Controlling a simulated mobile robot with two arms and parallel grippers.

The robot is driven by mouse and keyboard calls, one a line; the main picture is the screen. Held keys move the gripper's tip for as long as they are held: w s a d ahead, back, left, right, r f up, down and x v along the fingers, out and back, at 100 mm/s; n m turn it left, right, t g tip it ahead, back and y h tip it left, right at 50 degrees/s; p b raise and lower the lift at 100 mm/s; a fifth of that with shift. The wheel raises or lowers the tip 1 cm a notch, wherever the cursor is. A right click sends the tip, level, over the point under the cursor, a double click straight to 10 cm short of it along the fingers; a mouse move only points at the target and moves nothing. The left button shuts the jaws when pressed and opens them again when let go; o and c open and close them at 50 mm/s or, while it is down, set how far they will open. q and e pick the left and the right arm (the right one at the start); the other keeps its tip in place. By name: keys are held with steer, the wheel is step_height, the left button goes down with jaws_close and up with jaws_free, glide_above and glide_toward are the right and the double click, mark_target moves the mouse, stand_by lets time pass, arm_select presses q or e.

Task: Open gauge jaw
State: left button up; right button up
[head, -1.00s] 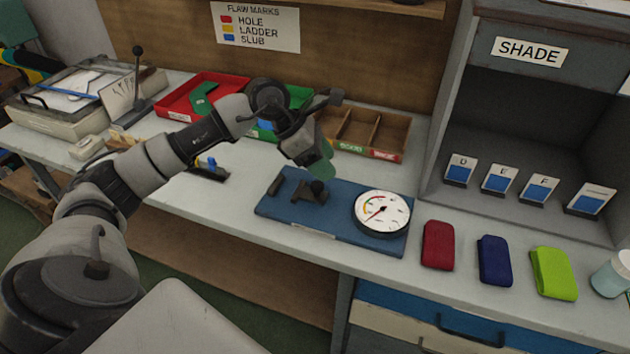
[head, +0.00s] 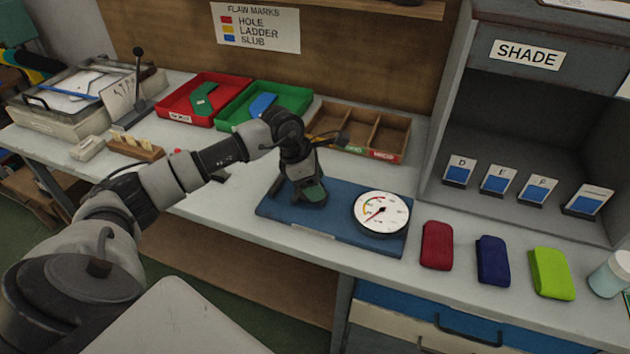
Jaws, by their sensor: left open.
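The gauge is a blue base plate (head: 345,228) on the bench with a round white dial (head: 381,212) at its right end. The dial has a coloured arc and a dark pointer. The gauge's dark jaws are on the left part of the plate, mostly hidden behind my left gripper. My left gripper (head: 308,198) points down over that part, with its green-tinted fingertips low at the jaws. It is open; I cannot tell whether it touches the jaw. My right gripper is out of view.
Red, navy and lime folded socks (head: 493,261) lie right of the gauge, by a pale jar (head: 611,274). Behind are a red tray (head: 176,117), a green tray (head: 297,93) and a wooden divided box (head: 392,152). The grey shade booth (head: 525,215) stands at the right.

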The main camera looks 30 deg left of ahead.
mark_target(322, 203)
arm_select(q)
steer(key=shift+f, duration=0.15)
steer(key=shift+c, duration=0.5)
jaws_close()
steer(key=d, duration=0.2)
steer(key=w+d, duration=0.1)
steer(key=d, duration=0.1)
steer(key=d+b, duration=0.1)
steer(key=d, duration=0.1)
steer(key=shift+w, duration=0.3)
steer(key=shift+o, duration=0.5)
jaws_free()
steer(key=shift+a, duration=0.1)
steer(key=v, duration=1.1)
steer(key=shift+b, duration=0.35)
steer(key=shift+f, duration=0.1)
